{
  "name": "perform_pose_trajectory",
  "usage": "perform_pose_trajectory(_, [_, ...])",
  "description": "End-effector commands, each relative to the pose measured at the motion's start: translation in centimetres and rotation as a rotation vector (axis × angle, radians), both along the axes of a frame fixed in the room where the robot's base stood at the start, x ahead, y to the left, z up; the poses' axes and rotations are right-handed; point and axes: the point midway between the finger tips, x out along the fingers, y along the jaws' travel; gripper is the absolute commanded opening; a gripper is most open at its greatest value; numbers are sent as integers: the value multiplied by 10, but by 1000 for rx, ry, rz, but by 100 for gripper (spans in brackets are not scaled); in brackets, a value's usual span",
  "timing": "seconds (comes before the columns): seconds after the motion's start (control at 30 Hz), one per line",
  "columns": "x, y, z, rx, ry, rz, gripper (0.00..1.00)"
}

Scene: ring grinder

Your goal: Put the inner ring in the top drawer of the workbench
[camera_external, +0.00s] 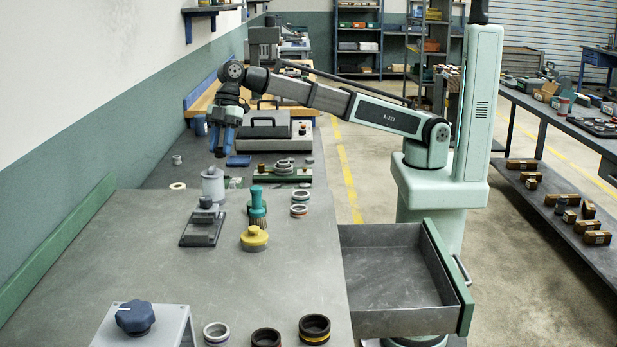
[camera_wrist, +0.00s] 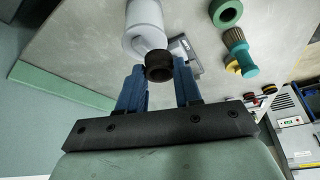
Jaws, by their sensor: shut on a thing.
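My gripper (camera_external: 222,150) hangs above the far left part of the workbench, fingers pointing down. In the wrist view its two blue fingers (camera_wrist: 159,78) are closed on a small dark brown ring (camera_wrist: 158,66), which appears to be the inner ring. In the external view the ring is too small to make out. The workbench top (camera_external: 130,250) is grey. Its drawer (camera_external: 395,273) is pulled out on the right side, and its visible floor is bare. No other drawer is visible.
A grey bottle-like part (camera_external: 213,186) stands near my gripper, with a dark plate (camera_external: 203,232) before it. A teal brush (camera_external: 257,205), yellow knob (camera_external: 254,239) and dark ring (camera_external: 314,329) are on the bench. A grey machine (camera_external: 265,128) stands behind.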

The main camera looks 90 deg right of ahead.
Motion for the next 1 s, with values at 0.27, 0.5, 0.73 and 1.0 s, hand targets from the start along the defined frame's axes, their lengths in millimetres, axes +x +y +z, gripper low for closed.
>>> perform_pose_trajectory(0.27, [-77, 73, 0, 0, 0, 134, 3])
perform_pose_trajectory(0.5, [-144, 124, -1, 0, 0, 243, 3])
perform_pose_trajectory(0.73, [-213, 164, -2, 1, 0, 350, 3])
perform_pose_trajectory(1.0, [-296, 198, -3, 0, 0, 475, 3])
